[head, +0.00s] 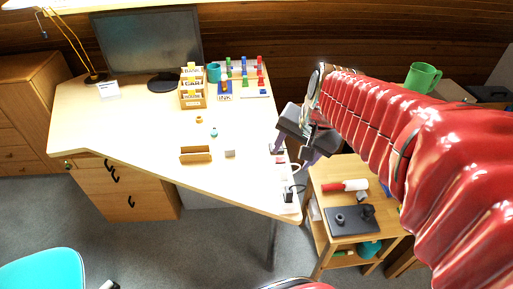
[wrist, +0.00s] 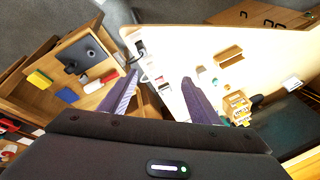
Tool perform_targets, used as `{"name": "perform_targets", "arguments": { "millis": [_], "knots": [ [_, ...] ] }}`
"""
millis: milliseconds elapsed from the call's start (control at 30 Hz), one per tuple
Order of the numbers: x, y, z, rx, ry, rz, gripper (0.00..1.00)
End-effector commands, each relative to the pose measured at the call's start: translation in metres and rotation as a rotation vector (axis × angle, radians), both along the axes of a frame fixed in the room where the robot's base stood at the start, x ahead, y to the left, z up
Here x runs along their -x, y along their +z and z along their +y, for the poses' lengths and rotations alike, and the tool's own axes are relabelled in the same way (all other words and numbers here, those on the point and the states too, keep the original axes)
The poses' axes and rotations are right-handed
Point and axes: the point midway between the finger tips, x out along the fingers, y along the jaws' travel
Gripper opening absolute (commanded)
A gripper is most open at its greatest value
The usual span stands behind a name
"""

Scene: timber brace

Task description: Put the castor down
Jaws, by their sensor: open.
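My gripper (head: 293,152) is open above the right edge of the desk. In the wrist view its two purple-grey fingers (wrist: 157,88) stand wide apart with nothing between them. No castor is plain to see. Small black parts (head: 367,210) are on a dark tray (head: 345,229) on the low wooden side table. They also show in the wrist view (wrist: 90,53), on the tray at the upper left. They are too small to tell whether one is the castor. My gripper is up and to the left of them, apart from them, in the head view.
The desk (head: 150,135) holds a monitor (head: 150,42), a wooden letter rack (head: 193,98), an open wooden box (head: 195,155) and small items along its right edge. A red-and-white roller (head: 346,186) lies behind the tray. The desk's middle is mostly clear.

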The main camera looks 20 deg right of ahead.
Motion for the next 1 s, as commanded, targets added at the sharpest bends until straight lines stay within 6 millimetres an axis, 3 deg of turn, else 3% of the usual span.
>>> {"name": "perform_targets", "arguments": {
  "millis": [200,500,700,1000],
  "knots": [
    [0.036,0.016,0.042,0.127,0.271,-0.044,0.57],
    [0.084,0.023,0.079,0.3,0.611,-0.103,0.57],
    [0.099,0.023,0.087,0.359,0.719,-0.122,0.57],
    [0.1,0.022,0.087,0.362,0.725,-0.122,0.57]
  ]
}}
